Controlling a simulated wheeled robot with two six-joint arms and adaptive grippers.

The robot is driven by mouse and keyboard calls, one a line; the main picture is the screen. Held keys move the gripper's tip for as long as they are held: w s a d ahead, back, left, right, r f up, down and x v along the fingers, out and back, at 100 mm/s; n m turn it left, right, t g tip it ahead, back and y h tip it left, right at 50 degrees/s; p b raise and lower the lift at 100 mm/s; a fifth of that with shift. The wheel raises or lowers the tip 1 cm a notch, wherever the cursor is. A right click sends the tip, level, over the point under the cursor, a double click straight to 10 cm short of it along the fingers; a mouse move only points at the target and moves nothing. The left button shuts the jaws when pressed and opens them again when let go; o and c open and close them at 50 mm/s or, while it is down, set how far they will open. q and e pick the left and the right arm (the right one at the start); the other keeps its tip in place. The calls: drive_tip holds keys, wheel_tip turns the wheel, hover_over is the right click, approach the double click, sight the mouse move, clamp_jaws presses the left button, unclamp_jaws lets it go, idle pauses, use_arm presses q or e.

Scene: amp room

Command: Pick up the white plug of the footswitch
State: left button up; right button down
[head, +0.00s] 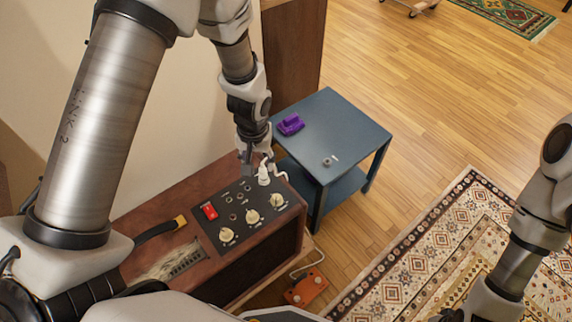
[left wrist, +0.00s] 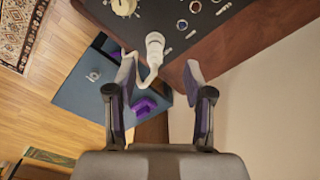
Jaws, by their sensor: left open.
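The white plug (head: 263,177) stands upright in the control panel of the brown amp, with its white cable curving off to the right. In the left wrist view the plug (left wrist: 154,46) lies ahead of and between the fingertips. My left gripper (head: 256,156) is open and empty, just behind the plug in the head view; its open fingers also show in the left wrist view (left wrist: 160,72). No contact with the plug is visible. The orange-red footswitch (head: 306,288) lies on the floor beside the amp, with a white cable at it. My right gripper is not in view.
The amp panel (head: 236,222) carries a red switch (head: 209,211), several cream knobs and small sockets. A blue side table (head: 335,118) beside the amp holds a purple object (head: 290,124) and a small grey item (head: 328,161). A pale wall is behind; a patterned rug (head: 425,250) lies right.

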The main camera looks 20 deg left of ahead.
sight(262, 168)
use_arm(q)
drive_tip(key=shift+w+r+t+b, duration=0.15)
drive_tip(key=shift+w+t+b, duration=0.15)
drive_tip(key=shift+w, duration=0.2)
drive_tip(key=shift+d+r, duration=0.1)
drive_tip(key=shift+r, duration=0.2)
drive_tip(key=f, duration=0.2)
drive_tip(key=f+b, duration=0.1)
drive_tip(key=f, duration=0.2)
drive_tip(key=w+f+b, duration=0.1)
drive_tip(key=f, duration=0.1)
drive_tip(key=shift+f, duration=0.2)
drive_tip(key=shift+r, duration=0.1)
clamp_jaws()
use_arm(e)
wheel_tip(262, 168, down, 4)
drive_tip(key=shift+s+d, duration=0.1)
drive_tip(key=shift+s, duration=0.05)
